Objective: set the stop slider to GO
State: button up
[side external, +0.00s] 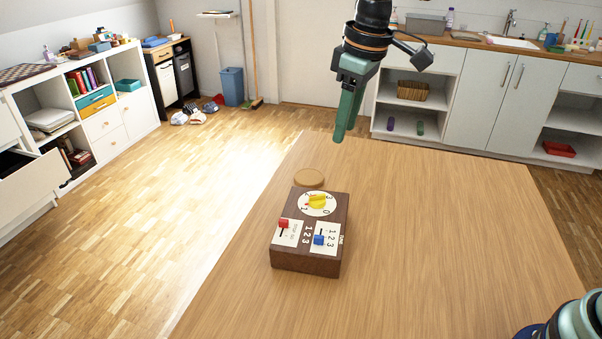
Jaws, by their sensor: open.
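A dark brown wooden control box (311,263) lies on the table. Its left white plate carries a red slider knob (283,224), which sits near the plate's far end; the small lettering there is too blurred to read, so I cannot tell STOP from GO. The right plate, marked with numbers, carries a blue slider knob (319,240). A yellow dial knob (318,201) sits on a round white numbered face at the box's far end. My gripper (340,137) is above and beyond the box, pointing down, open and empty, touching nothing.
A round wooden disc (309,177) lies just behind the box. The wooden table (440,240) is clear to the box's right. Shelves with an open drawer (38,188) stand far left, and a kitchen counter (480,95) stands behind the table.

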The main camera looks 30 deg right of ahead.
aim_at(283, 220)
jog(key=w+a+f+n+g, duration=0.2)
jog(key=w+a+f+n, duration=0.2)
jog(key=a+f, duration=0.55)
jog(key=shift+h, duration=0.3)
jog(key=f, duration=0.7)
jog(key=a+f, duration=0.1)
jog(key=f, duration=0.2)
jog(key=shift+s+f, duration=0.1)
jog(key=shift+f, duration=0.1)
grip_shut()
jog(key=shift+r, duration=0.1)
dwell(0.5)
